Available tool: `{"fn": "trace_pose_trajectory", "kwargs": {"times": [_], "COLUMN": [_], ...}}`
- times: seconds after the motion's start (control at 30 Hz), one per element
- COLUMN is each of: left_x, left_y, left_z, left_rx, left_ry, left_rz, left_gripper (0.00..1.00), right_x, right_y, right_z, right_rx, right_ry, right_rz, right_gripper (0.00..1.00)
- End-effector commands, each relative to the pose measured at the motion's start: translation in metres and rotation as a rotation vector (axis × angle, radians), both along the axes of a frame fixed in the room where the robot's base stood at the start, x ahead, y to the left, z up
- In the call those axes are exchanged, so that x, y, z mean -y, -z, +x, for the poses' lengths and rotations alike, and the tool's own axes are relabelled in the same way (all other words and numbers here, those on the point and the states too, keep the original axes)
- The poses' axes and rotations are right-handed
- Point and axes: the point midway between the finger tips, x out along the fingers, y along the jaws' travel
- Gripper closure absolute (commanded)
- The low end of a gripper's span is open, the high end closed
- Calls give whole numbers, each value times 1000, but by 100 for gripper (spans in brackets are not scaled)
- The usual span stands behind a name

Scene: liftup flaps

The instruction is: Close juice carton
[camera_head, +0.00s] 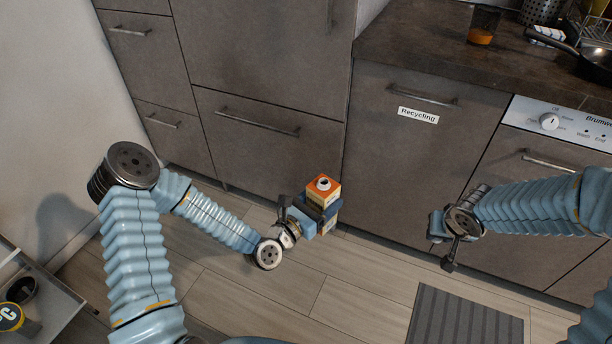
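The juice carton (323,188) has an orange top with a pale round spout, and a yellow and dark blue body. It is near the middle of the head view, in front of the grey cabinets. My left gripper (312,213) is at the carton, with its dark and blue fingers around the carton's body, so it appears shut on it. The spout faces up toward the camera; I cannot make out a separate cap. My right gripper (449,251) is at the right, apart from the carton, pointing down; its finger gap is not clear.
Grey cabinets with bar handles and a "Recycling" door (418,116) stand behind. The dark countertop (420,45) holds a glass with orange liquid (483,27) and a pan (597,58). A striped mat (463,318) lies on the wooden floor. An open drawer (50,306) is at lower left.

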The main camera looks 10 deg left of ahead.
Motion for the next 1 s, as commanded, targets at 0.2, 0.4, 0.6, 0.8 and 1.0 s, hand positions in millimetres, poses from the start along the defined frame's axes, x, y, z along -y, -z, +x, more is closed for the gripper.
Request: {"fn": "trace_pose_trajectory", "kwargs": {"times": [0.2, 0.4, 0.6, 0.8, 1.0], "left_x": [29, 42, 44, 44, 44], "left_y": [27, 38, 40, 40, 40], "left_z": [-15, -22, -23, -23, -23], "left_rx": [0, 2, 3, 1, 2], "left_ry": [128, 185, 196, 194, 194], "left_rz": [-2, -1, 0, 1, 0], "left_gripper": [92, 92, 92, 92, 92], "right_x": [0, 0, 0, 0, -10], "right_y": [0, 0, 0, 0, -7], "right_z": [0, 0, 0, 0, 10], "right_rx": [0, 0, 0, 0, 1], "right_ry": [0, 0, 0, -1, -79], "right_rz": [0, 0, 0, 1, 3], "right_gripper": [95, 95, 95, 95, 95]}}
